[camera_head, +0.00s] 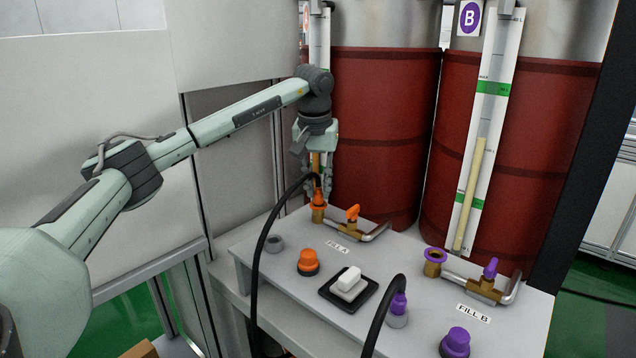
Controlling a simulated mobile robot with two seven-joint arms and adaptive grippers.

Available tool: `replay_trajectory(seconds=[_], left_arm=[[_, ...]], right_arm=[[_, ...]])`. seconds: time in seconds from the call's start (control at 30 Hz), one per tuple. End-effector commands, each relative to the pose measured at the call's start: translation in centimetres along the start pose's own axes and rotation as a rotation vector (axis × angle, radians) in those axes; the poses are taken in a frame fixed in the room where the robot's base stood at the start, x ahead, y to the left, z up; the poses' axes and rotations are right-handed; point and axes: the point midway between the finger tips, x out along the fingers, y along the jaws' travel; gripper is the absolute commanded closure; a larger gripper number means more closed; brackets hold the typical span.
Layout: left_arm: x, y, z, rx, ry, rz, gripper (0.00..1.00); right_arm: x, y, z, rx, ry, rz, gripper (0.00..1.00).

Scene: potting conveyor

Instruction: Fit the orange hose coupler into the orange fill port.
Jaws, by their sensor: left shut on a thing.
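The orange hose coupler (319,195) is upright at the end of a black hose (257,260). My left gripper (317,186) points down and is shut on the coupler, with its fingers partly hiding it. The coupler is directly over the orange fill port (318,214), a brass fitting at the back left of the bench. Its lower end meets the port's top in the picture; I cannot tell how far it is inserted. My right gripper is not in view.
An orange valve handle (352,213) stands right of the port. An orange cap (308,260), an empty grey holder (275,243) and a black tray (328,291) with a white block are nearer. Purple port (434,254), coupler (398,304) and cap (457,340) are at right. Red tanks (380,130) stand behind.

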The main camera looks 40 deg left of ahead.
Motion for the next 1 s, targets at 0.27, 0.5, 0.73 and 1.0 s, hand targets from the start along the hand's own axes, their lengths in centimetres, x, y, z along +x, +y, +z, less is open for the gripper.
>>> replay_trajectory(seconds=[0.27, 0.5, 0.73, 1.0], left_arm=[[0.5, 0.0, 0.1, 0.0, 0.0, 0.0, 0.72], [0.5, 0.0, 0.1, 0.0, 0.0, 0.0, 0.56], [0.1, 0.0, 0.1, 0.0, 0.001, 0.0, 0.56], [-4.3, 0.1, 0.0, 0.0, 0.004, 0.003, 0.56]], right_arm=[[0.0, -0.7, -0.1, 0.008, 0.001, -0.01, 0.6], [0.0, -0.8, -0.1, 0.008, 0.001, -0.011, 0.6], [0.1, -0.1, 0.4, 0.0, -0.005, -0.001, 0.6], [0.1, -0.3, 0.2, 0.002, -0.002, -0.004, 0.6]])
